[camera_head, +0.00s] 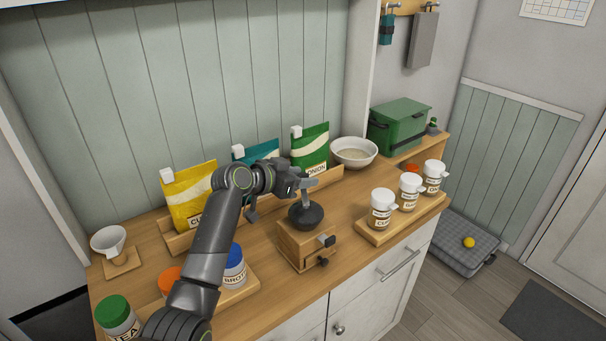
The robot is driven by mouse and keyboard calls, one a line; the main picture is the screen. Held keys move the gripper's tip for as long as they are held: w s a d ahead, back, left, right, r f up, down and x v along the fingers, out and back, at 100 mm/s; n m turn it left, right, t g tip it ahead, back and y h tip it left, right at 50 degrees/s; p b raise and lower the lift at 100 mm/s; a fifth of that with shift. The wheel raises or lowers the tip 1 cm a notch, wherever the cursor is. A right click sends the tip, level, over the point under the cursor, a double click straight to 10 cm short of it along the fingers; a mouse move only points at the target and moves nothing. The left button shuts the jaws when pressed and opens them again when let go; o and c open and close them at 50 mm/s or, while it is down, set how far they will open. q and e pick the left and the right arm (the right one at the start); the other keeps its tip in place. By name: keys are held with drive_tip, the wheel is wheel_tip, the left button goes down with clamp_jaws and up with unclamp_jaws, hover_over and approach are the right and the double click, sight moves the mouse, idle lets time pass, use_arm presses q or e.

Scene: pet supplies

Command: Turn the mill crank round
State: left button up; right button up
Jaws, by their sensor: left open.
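The mill (305,246) is a wooden box with a dark round bowl on top, standing upright near the counter's front edge. A small drawer knob and a dark block show on its front side. A grey upright piece, apparently part of the crank (308,199), rises from the bowl. My left gripper (282,199) comes in from the left and is above and just left of the bowl, with its fingers apart. One finger overlaps the top of the crank in the picture, and I cannot tell whether they touch. The crank's handle is not clearly visible. My right gripper is not in view.
Yellow, teal and green bags (310,150) stand in a wooden rack behind. Three white-lidded jars (382,212) stand on a tray to the right. Several jars (118,318) and a scoop (109,242) are left. A bowl (354,153) and a green box (399,127) are at back right.

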use_arm(q)
drive_tip(key=shift+w+d+f, duration=0.2)
drive_tip(key=shift+w+d, duration=0.1)
drive_tip(key=shift+d, duration=0.1)
drive_tip(key=shift+c, duration=0.2)
clamp_jaws()
